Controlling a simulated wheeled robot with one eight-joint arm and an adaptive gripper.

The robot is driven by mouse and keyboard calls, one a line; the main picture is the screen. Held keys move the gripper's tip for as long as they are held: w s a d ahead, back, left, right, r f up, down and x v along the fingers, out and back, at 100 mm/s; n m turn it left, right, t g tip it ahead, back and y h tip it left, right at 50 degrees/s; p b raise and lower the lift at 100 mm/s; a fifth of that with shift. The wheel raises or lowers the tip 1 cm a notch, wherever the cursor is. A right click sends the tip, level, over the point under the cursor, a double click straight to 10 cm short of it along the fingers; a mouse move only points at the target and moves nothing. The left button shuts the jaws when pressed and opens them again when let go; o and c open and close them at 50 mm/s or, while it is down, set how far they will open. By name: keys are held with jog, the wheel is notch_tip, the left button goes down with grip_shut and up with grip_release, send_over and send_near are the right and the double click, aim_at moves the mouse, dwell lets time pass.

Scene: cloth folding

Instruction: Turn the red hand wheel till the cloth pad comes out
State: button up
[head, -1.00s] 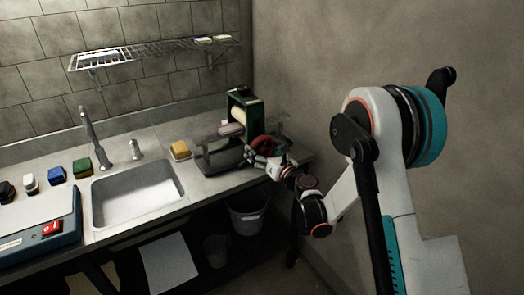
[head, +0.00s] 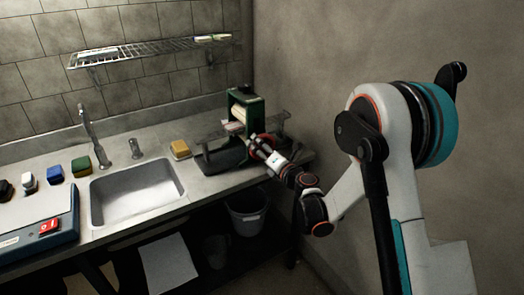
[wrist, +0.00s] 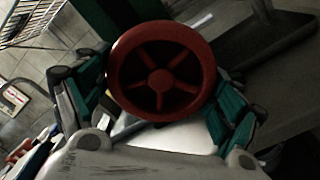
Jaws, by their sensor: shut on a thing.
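The red hand wheel (wrist: 160,80) is large in the wrist view, with spokes and a round hub. My gripper (wrist: 155,108) has one dark green finger on each side of its rim and is shut on it. In the head view the wheel (head: 268,138) is mostly hidden by my gripper (head: 258,146). It sits on the right side of a green roller press (head: 252,113). A pale piece (head: 235,127) shows at the press's left side, below a light roller; I cannot tell for certain that it is the cloth pad.
The press stands near the counter's right end, by the wall. A yellow sponge (head: 180,149) and the sink (head: 135,190) lie to the left. A wire shelf (head: 150,47) hangs above. A bucket (head: 247,212) stands below the counter.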

jog(key=m, duration=0.5)
jog(key=shift+r+m, duration=0.15)
jog(key=shift+m, duration=0.15)
jog(key=m, duration=0.5)
jog(key=shift+r+m, duration=0.1)
jog(key=shift+m, duration=0.3)
jog(key=o, duration=0.9)
jog(key=v, duration=1.2)
